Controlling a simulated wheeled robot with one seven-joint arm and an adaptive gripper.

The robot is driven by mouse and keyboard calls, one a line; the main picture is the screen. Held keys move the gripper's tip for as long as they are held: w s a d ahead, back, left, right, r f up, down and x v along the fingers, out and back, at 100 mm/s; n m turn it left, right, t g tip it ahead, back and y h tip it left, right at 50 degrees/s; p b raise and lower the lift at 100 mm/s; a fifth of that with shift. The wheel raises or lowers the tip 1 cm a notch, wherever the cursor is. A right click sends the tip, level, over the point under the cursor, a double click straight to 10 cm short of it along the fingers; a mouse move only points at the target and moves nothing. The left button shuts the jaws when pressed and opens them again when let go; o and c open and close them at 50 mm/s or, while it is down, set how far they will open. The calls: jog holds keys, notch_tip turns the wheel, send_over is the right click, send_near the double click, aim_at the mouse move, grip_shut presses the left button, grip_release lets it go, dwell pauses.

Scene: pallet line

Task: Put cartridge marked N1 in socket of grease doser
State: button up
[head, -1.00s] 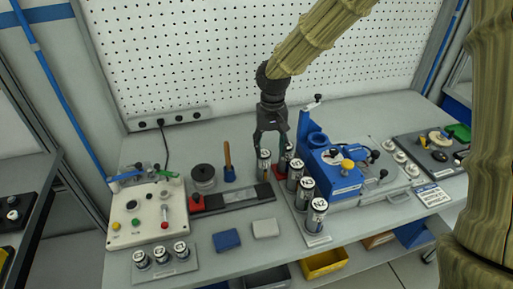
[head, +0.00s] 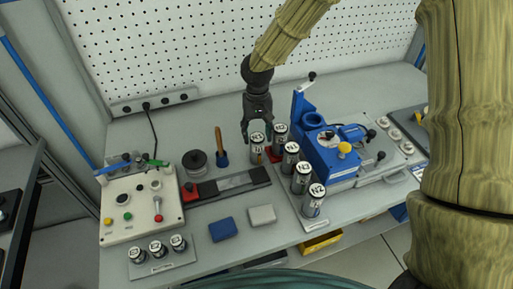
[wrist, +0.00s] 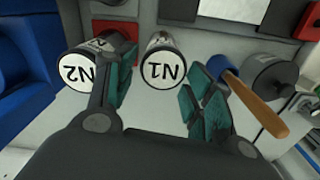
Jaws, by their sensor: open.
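The cartridge marked N1 (head: 257,148) is a silver cylinder with a white top label, standing upright left of the cartridge row. In the wrist view its N1 label (wrist: 162,69) lies between my fingertips, facing the camera. My gripper (head: 257,136) is open, pointing down, with its fingers on either side of this cartridge; contact is not clear. In the wrist view the open gripper (wrist: 155,98) has its left finger in the gap beside an N2 cartridge (wrist: 78,70). The blue grease doser (head: 333,162) stands to the right, with a round opening (head: 313,120) on top.
Several cartridges stand in a row on a rack (head: 312,224) between N1 and the doser. A dark rail (head: 230,184), blue block (head: 222,229) and grey block (head: 262,215) lie in front.

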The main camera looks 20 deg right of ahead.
aim_at(257, 149)
jog(key=shift+w+f, duration=0.1)
jog(key=shift+f, duration=0.1)
jog(key=shift+s+a+f+p, duration=0.1)
jog(key=shift+s+f+p, duration=0.5)
jog(key=shift+s+p, duration=0.25)
jog(key=shift+w+f, duration=0.25)
jog(key=shift+f, duration=0.5)
jog(key=shift+w+f, duration=0.25)
jog(key=shift+f, duration=0.5)
jog(key=shift+s+r, duration=0.2)
jog(key=shift+s, duration=0.1)
jog(key=shift+w+f, duration=0.15)
jog(key=shift+w, duration=0.05)
jog(key=c, duration=0.7)
jog(key=shift+s, duration=0.1)
jog(key=c, duration=0.3)
jog(key=shift+r, duration=0.2)
